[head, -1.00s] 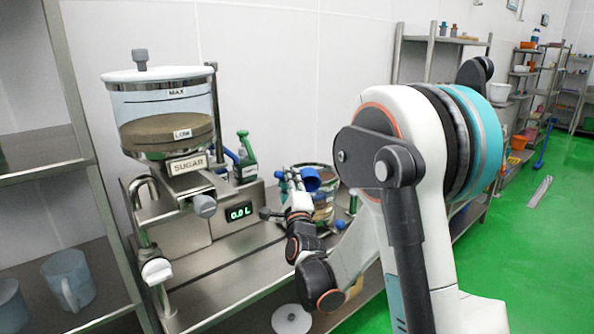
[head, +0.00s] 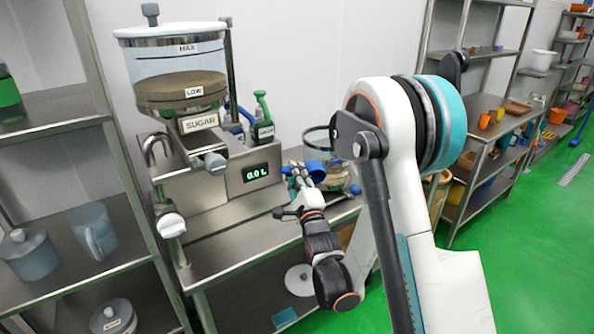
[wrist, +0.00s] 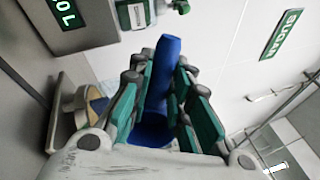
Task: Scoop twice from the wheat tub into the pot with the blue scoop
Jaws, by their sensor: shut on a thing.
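My gripper (head: 302,182) is shut on the blue scoop (head: 316,169) above the steel bench. In the wrist view the scoop (wrist: 165,75) stands between the green finger pads of my gripper (wrist: 160,100), its lower end partly hidden. A clear round vessel (head: 342,178) with brown contents stands just behind and right of the scoop, partly hidden by scoop and arm. I cannot tell whether it is the pot or the wheat tub. A round vessel with tan contents also shows left of my fingers in the wrist view (wrist: 95,103).
A sugar dispenser (head: 178,85) stands at the left of the bench (head: 235,232), beside a display reading 0.0 L (head: 256,173). A shelf with jugs (head: 94,232) is at far left. Green floor lies open at right.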

